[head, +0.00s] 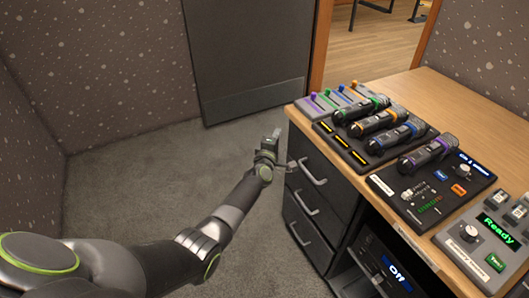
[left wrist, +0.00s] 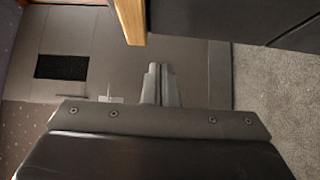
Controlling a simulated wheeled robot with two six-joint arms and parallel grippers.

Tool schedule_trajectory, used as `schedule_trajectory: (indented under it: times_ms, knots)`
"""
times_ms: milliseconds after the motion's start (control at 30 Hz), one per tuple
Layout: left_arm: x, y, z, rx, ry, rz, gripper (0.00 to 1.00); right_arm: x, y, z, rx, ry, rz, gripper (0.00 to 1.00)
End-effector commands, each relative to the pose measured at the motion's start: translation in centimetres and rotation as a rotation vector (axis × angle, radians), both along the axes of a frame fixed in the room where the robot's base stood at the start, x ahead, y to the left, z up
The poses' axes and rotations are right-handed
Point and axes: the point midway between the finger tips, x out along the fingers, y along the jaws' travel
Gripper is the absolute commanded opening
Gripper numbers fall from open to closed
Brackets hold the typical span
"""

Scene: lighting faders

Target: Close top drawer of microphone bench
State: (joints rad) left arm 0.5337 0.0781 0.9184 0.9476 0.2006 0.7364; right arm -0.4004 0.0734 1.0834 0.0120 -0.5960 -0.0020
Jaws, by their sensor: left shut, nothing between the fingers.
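The microphone bench (head: 455,110) has a wooden top and a dark drawer stack on its left. The top drawer (head: 335,185) has a metal bar handle (head: 312,173); its front looks roughly in line with the drawers below, but I cannot tell whether a small gap remains. My left gripper (head: 276,134) is shut and empty, just left of the top drawer's front, near the bench corner. Its closed fingers also show in the left wrist view (left wrist: 160,84), with a dark panel and wooden edge (left wrist: 133,22) above them. My right gripper is not in view.
Several microphones, including a purple-ringed one (head: 427,154), and control panels (head: 490,225) stand on the bench top. Two lower drawers with handles (head: 305,203) (head: 299,233) sit below. The carpet (head: 150,180) left of the bench is clear.

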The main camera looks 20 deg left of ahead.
Motion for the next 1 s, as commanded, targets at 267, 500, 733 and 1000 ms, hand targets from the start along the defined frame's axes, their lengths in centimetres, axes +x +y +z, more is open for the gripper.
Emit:
schedule_trajectory:
  times_ms: [267,500,733,1000]
  knots:
    - [-3.3,-0.1,0.2,-0.001,0.004,0.001,0.0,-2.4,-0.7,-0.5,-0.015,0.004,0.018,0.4]
    - [-7.0,-0.4,0.0,0.0,0.003,0.002,0.0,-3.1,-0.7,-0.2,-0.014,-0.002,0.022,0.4]
    - [-8.6,-0.5,-0.1,0.0,0.002,0.002,0.0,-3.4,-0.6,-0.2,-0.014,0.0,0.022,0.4]
    - [-9.7,-0.3,-1.9,0.056,0.053,-0.007,0.0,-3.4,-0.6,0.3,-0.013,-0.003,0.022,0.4]
